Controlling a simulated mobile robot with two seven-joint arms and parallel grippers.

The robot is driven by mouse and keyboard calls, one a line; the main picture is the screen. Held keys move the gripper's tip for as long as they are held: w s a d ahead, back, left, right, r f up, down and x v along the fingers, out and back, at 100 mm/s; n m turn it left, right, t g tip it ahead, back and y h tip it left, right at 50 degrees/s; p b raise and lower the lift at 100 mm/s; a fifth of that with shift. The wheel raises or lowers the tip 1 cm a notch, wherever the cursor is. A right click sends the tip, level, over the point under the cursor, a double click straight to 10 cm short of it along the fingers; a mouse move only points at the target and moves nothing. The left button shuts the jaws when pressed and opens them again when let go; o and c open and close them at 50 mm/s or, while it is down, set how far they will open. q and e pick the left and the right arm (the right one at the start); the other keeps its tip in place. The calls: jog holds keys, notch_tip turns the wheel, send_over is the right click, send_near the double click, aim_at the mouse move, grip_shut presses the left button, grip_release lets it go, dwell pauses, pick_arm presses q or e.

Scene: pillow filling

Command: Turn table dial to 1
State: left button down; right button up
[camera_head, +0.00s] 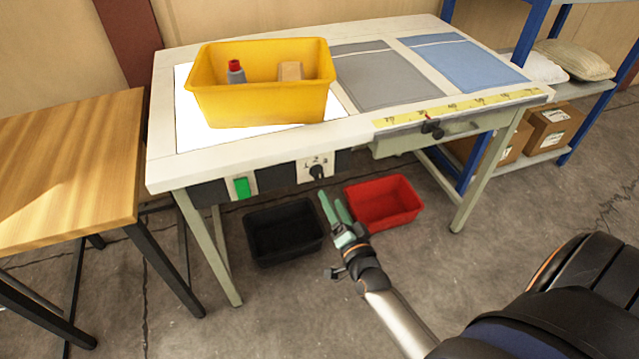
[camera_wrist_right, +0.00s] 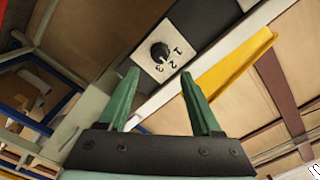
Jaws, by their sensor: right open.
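The table dial is a black knob (camera_head: 316,172) on a white plate (camera_head: 327,162) on the front of the white work table (camera_head: 165,165). In the right wrist view the knob (camera_wrist_right: 159,51) sits on its plate (camera_wrist_right: 176,33), marked 1, 2 and 3. I cannot tell clearly which number it points to. My right gripper (camera_head: 334,202) is open and empty, just below and in front of the dial, its fingers pointing up towards it. In the right wrist view the green fingers (camera_wrist_right: 157,95) are apart, with the knob beyond them, not touched. My left gripper is not in view.
A green switch (camera_head: 242,187) is left of the dial. A black bin (camera_head: 284,232) and a red bin (camera_head: 385,201) stand on the floor below. A yellow crate (camera_head: 262,106) sits on the table. A wooden table (camera_head: 70,160) stands at the left.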

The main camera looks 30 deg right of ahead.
aim_at(320, 178)
jog(key=b+x, duration=0.1)
jog(key=x, duration=0.7)
jog(key=shift+a, duration=0.1)
grip_shut()
dwell(0.4)
